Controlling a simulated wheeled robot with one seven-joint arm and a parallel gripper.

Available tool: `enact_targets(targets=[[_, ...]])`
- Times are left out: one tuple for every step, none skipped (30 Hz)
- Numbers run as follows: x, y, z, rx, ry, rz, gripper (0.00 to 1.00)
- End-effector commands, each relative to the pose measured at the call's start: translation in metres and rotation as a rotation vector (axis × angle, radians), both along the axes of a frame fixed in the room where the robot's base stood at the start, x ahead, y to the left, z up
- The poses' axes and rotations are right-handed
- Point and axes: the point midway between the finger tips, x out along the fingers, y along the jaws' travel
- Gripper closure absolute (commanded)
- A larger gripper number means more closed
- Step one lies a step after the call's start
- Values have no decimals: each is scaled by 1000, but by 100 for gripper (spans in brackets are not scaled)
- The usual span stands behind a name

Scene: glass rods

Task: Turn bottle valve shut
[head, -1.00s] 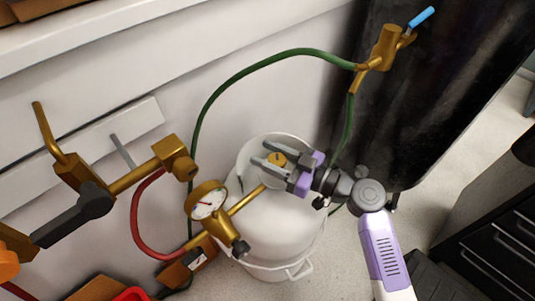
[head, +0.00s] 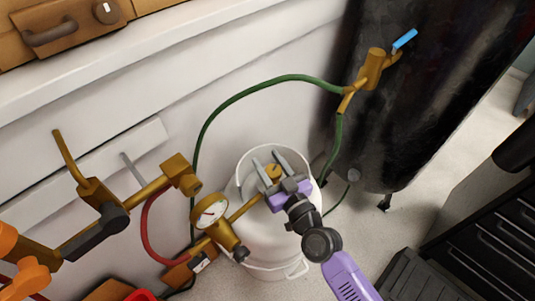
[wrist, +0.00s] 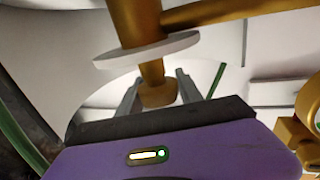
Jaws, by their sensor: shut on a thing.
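The white gas bottle (head: 255,247) stands on the floor in the lower middle of the head view. Its brass valve knob (head: 273,171) is on top, inside the white collar ring (head: 243,165). My gripper (head: 270,159), with a purple body, reaches in from the lower right, one grey finger on each side of the knob. In the wrist view the brass knob (wrist: 158,96) sits between the two fingers, below a pale round disc (wrist: 147,50) on a brass stem. My gripper is shut on the knob. The exact contact is partly hidden.
A round gauge (head: 210,211) on brass fittings is left of the bottle. A green hose (head: 232,92) arches to a blue-handled brass valve (head: 371,68) by a black tank (head: 440,70). A red hose (head: 148,228) hangs left.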

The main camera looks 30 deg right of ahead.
Motion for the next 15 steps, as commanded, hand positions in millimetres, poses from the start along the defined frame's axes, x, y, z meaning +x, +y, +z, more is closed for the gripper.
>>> enact_targets(targets=[[0,-2,7,0,5,-24,98],[0,-2,7,0,5,-37,98],[0,-3,8,0,5,-56,98],[0,-3,8,0,5,-70,98],[0,-3,8,0,5,-84,98],[0,-4,8,1,5,-103,98],[0,-5,8,1,6,-118,98],[0,-4,8,1,6,-131,98],[0,-5,8,0,6,-149,98],[0,-5,8,0,6,-164,98],[0,-5,7,0,6,-175,98],[0,-6,7,0,6,-192,98],[0,-6,7,-1,5,-204,98],[-1,-6,6,-1,6,-215,98],[0,-6,6,-1,6,-230,98]])
